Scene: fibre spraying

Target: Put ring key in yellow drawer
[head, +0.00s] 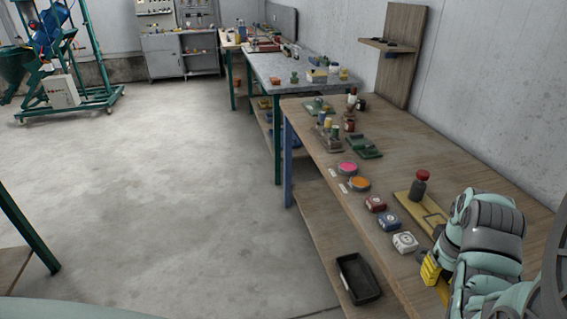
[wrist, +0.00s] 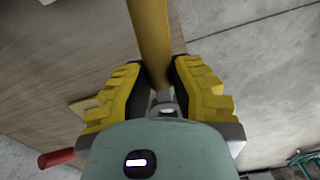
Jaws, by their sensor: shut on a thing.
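My gripper (head: 430,268) has yellow fingers and is over the front edge of the wooden table at the lower right of the head view. In the wrist view its fingers (wrist: 165,88) are closed around a small grey metal piece with a ring-like end, which looks like the ring key (wrist: 167,104). Most of it is hidden by the fingers and wrist. A yellow bar (wrist: 152,40) runs from the top of the wrist view to between the fingers; I cannot tell whether it touches them. No yellow drawer can be made out.
A black tray (head: 358,279) is on the lower shelf. The floor at left is open.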

